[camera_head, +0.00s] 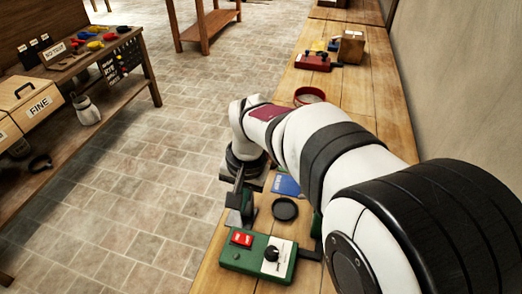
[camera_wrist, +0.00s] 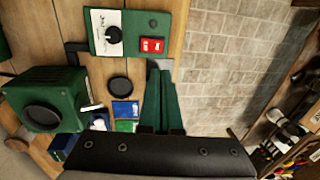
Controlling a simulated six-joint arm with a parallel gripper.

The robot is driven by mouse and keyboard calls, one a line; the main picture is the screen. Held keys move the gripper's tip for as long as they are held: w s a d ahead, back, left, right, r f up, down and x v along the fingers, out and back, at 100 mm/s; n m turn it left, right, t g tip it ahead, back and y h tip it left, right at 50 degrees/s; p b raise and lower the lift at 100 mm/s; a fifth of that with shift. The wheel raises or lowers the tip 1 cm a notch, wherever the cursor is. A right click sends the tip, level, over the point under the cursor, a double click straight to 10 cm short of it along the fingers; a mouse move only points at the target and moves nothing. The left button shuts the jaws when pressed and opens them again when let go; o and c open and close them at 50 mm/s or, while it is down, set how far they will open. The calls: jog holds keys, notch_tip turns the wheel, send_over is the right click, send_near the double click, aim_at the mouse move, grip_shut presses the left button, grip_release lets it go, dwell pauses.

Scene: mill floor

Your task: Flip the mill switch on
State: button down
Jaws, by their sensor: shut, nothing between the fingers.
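The green control box (camera_head: 228,262) lies on the wooden bench, with a red switch (camera_head: 242,239) and a black knob (camera_head: 272,254) on a white dial plate. In the wrist view the box (camera_wrist: 139,48) is at the top, its red switch (camera_wrist: 152,45) lying just beyond my fingertips. Whether the switch is on or off is too small to tell. My gripper (camera_wrist: 160,66) is shut and empty, its fingers pointing at the switch side of the box. In the head view my gripper (camera_head: 236,220) is beside the box's far edge; contact cannot be told.
A green machine (camera_wrist: 50,80) with a round black opening stands left in the wrist view, mostly hidden by my arm in the head view. A black round lid (camera_head: 285,209) and blue packet (camera_head: 286,185) lie nearby. Open tiled floor (camera_head: 170,150) borders the bench.

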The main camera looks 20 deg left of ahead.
aim_at(236, 236)
jog(key=f, duration=0.4)
jog(key=a+f, duration=0.1)
jog(key=f, duration=0.4)
jog(key=a+f, duration=0.1)
jog(key=f, duration=0.3)
jog(key=shift+f, duration=0.4)
jog(key=shift+f, duration=0.15)
jog(key=shift+d, duration=0.1)
jog(key=shift+d+r, duration=0.25)
jog(key=shift+d, duration=0.4)
notch_tip(236, 236, up, 14)
jog(key=a, duration=0.2)
